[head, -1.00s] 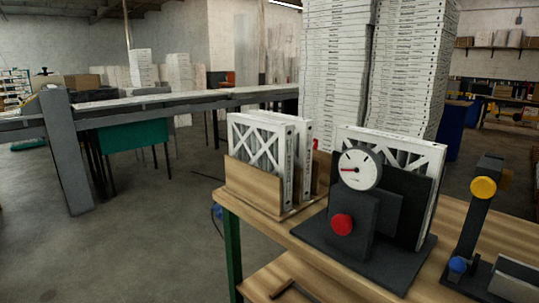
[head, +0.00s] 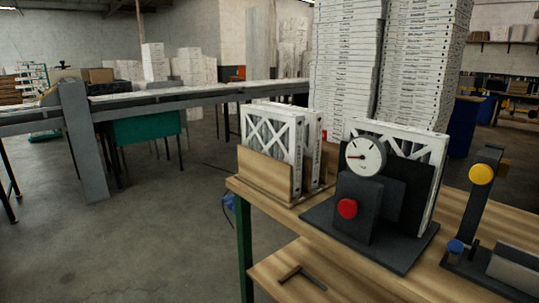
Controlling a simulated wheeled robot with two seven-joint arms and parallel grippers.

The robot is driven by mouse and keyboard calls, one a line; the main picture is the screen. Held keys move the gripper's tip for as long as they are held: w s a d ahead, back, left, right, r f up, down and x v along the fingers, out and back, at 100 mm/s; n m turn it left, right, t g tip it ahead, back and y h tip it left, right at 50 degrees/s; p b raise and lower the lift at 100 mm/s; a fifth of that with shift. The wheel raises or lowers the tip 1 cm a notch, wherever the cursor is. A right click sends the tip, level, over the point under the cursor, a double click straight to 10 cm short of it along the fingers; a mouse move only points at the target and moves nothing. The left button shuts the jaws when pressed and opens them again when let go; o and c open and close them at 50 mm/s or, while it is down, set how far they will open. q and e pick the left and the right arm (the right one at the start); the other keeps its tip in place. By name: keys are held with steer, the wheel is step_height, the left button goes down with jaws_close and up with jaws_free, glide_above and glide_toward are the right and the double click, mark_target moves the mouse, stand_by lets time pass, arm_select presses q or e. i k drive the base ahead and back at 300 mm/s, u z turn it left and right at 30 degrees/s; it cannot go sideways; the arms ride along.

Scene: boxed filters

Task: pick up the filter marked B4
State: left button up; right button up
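Two white-framed filters (head: 272,138) with X-shaped bracing stand upright in a wooden rack (head: 264,175) at the left end of the workbench. Another white-framed filter (head: 436,180) stands upright in a dark test fixture (head: 372,214) with a round gauge and a red button. No B4 marking can be read on any of them. Neither of my grippers is in view.
The wooden workbench (head: 461,215) has green legs and a lower shelf holding a dark tool (head: 301,276). A dark device with a yellow knob (head: 480,174) stands at the right. Tall filter stacks (head: 345,65) rise behind. Floor left of the bench is clear.

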mark_target(278, 134)
steer(key=u, duration=0.6)
steer(key=i, duration=1.85)
steer(key=z, duration=0.9)
